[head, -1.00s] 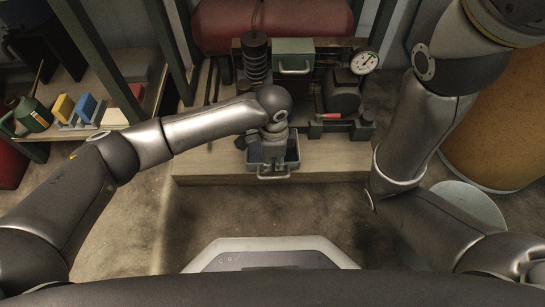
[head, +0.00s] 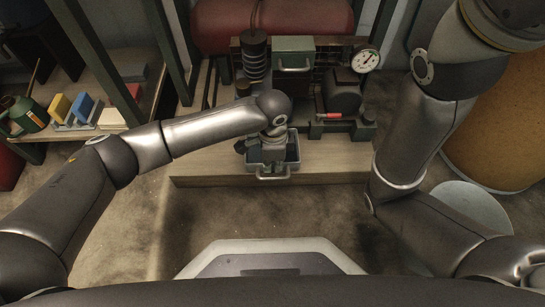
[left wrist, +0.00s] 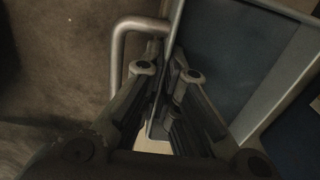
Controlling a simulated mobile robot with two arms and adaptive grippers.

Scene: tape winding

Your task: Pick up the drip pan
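The drip pan (head: 292,157) is a grey-blue rectangular tray with a bar handle on its near side. It sits at the front of the wooden platform, below the machine. My left gripper (head: 272,168) points down at the pan's near wall, beside the handle. In the left wrist view its fingers (left wrist: 166,68) are close together around the pan's wall, one on the handle (left wrist: 118,50) side and one on the inner side (left wrist: 225,50). Whether both fingers press on the wall is not clear. My right gripper is out of view.
The machine with a green box (head: 293,52), a gauge (head: 365,60) and a red-handled tool (head: 330,116) stands behind the pan. A shelf with coloured boxes (head: 83,106) is at left. An orange drum (head: 500,125) is at right. The floor in front is clear.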

